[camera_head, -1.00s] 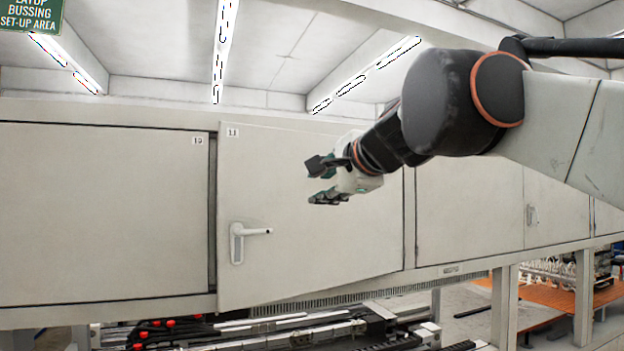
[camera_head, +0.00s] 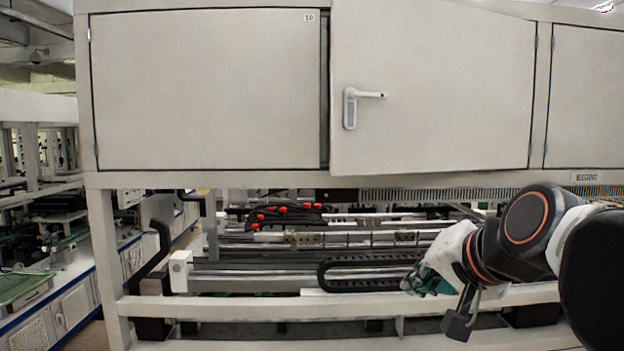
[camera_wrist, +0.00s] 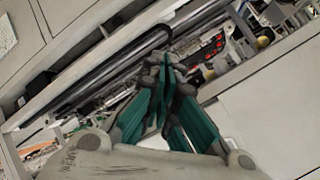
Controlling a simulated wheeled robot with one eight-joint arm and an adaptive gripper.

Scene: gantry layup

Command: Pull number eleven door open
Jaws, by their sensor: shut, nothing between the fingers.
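The number eleven door (camera_head: 450,95) is a pale panel right of door 10 in the head view. Its left edge stands out from the cabinet, with a dark gap beside it, so it is slightly ajar. Its white lever handle (camera_head: 352,106) is near its left edge. Its number label is outside the current head view. My gripper (camera_head: 412,284) is low and right of the handle, below the cabinet and in front of the rails. It is shut and empty, apart from the door. Its green-padded fingers (camera_wrist: 166,80) also show in the wrist view.
Door 10 (camera_head: 205,90) is closed on the left. Below are rails with a black cable chain (camera_head: 370,275) and a pale horizontal beam (camera_head: 250,308) near my gripper. Another closed panel (camera_head: 585,95) is at the right.

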